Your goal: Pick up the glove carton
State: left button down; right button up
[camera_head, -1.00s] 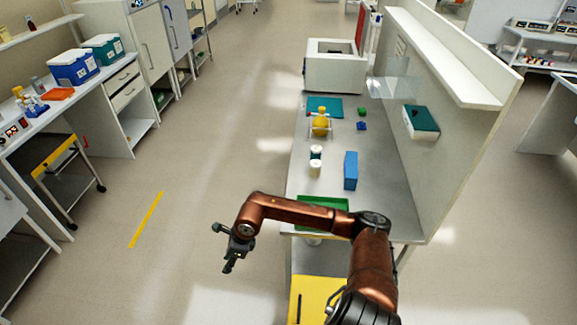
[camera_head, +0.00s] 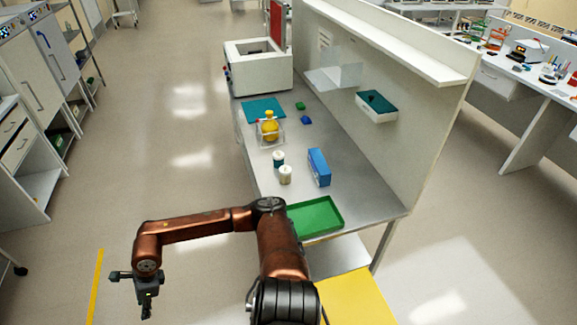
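A blue upright box (camera_head: 318,167), the thing that looks most like the glove carton, stands on the grey bench (camera_head: 345,192) behind the green tray. No label can be read on it. My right gripper (camera_head: 146,304) hangs over the open floor at the lower left, well apart from the bench and the box. It is small and dark, and I cannot tell whether its fingers are open or shut. Nothing shows in it. My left gripper is out of view.
Two small capped jars (camera_head: 285,174) stand left of the box. A green tray (camera_head: 316,216) lies at the bench's near end. A yellow flask (camera_head: 269,127) stands farther back. A teal-topped white box (camera_head: 376,106) is on the wall panel (camera_head: 420,120). Floor left of the bench is clear.

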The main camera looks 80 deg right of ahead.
aim_at(319, 167)
jog(key=i, duration=0.85)
jog(key=z, duration=2.55)
jog(key=i, duration=2.5)
jog(key=z, duration=1.05)
